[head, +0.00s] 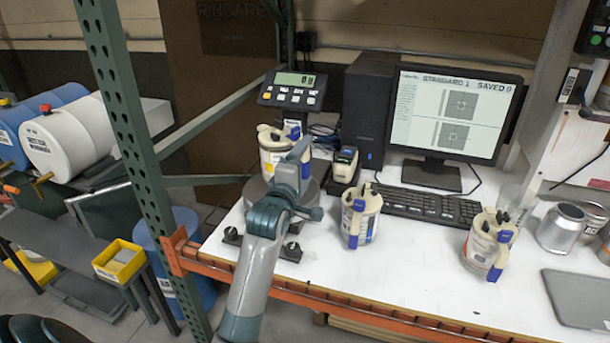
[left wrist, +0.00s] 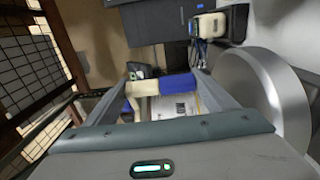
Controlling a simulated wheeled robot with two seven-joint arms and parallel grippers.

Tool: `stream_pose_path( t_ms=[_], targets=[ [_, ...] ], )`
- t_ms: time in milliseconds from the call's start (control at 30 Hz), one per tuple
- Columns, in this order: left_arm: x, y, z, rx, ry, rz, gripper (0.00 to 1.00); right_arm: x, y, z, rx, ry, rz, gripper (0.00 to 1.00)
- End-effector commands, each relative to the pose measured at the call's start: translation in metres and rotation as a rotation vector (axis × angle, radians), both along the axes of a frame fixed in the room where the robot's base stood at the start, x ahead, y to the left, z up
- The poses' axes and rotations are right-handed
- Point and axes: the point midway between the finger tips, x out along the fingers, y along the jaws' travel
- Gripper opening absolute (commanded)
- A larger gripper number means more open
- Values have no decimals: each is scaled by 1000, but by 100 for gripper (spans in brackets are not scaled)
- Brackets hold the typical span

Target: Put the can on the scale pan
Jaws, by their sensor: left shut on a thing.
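The can (head: 269,158), white with a cream lid and a blue handle part, is at the left of the bench. My left gripper (head: 295,160) is shut on it; in the left wrist view the cream and blue top (left wrist: 160,88) lies between the fingers. The round grey scale pan (head: 311,194) is below the can in the head view, partly hidden by my arm. Its disc also shows at the right of the left wrist view (left wrist: 262,95). I cannot tell whether can and pan touch. The scale display (head: 293,88) seems to show zero. My right gripper is not in view.
Two similar cans stand on the bench, one in the middle (head: 361,218) and one at the right (head: 487,246). A label printer (head: 345,164), keyboard (head: 427,205) and monitor (head: 453,110) are behind. A green rack post (head: 126,140) stands left of the scale.

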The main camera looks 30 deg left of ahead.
Motion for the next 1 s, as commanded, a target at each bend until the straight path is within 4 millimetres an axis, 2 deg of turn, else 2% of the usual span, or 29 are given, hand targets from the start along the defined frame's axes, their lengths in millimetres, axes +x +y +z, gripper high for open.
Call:
stream_pose_path(
  t_ms=[133,433,867,900,967,1000],
  targets=[
    [0,0,-4,2,0,1,37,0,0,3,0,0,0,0],
    [-1,0,-35,3,-1,0,37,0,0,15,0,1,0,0],
    [0,0,-41,2,-4,0,37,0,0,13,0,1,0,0],
    [0,0,-43,1,0,0,81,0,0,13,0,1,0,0],
    [0,0,-42,1,0,0,95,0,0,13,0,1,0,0],
    [0,0,-42,1,0,0,97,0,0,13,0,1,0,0]
  ],
)
